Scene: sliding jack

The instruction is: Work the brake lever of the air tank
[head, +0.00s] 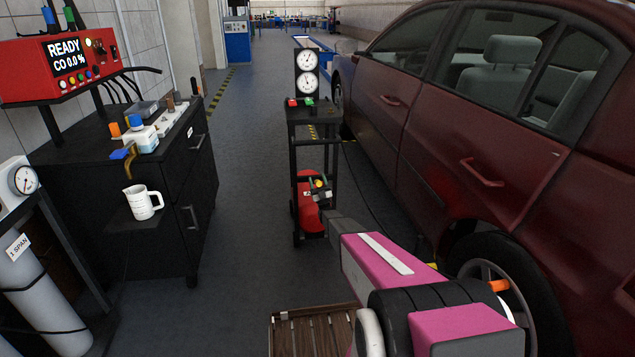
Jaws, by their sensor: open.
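The red air tank (307,212) stands upright in a black wheeled frame on the floor, at the middle of the head view. My pink arm reaches to it from the lower right. My gripper (318,188) is small and dark in the picture, in front of the tank's upper part, and is open. A small yellow-orange part (319,182) shows right at the gripper. I cannot tell whether this is the brake lever or whether the gripper touches it. The gripper and my arm's grey end hide part of the tank's right side.
The dark red car (440,130) closes off the right side. A black cabinet (150,190) with a white jug (143,202) stands left. A slatted wooden piece (310,330) lies in front. Floor between cabinet and tank is clear.

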